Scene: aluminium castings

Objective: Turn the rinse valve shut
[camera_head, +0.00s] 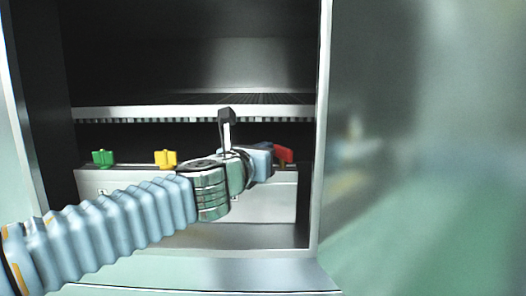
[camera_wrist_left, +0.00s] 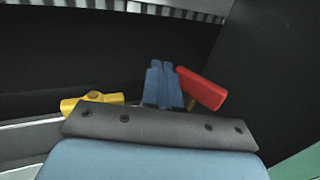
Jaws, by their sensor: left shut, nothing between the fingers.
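Three valve handles sit along the top of a grey box inside a dark cabinet: green (camera_head: 103,158), yellow (camera_head: 166,159) and red (camera_head: 284,154). I see no label that tells which one is the rinse valve. My left gripper (camera_head: 268,157) reaches in from the left and partly hides the red handle. In the left wrist view its blue fingers (camera_wrist_left: 165,84) are shut and empty. The red handle (camera_wrist_left: 201,88) is tilted and close beside them on the right; contact cannot be told. The yellow handle (camera_wrist_left: 92,103) is farther left. My right gripper is not in view.
The grey box (camera_head: 125,184) stands on the cabinet floor. A shelf (camera_head: 150,112) with a notched front edge runs just above the handles, leaving limited height. The cabinet's right frame (camera_head: 321,130) is close to the red handle. A glossy panel (camera_head: 420,130) is at right.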

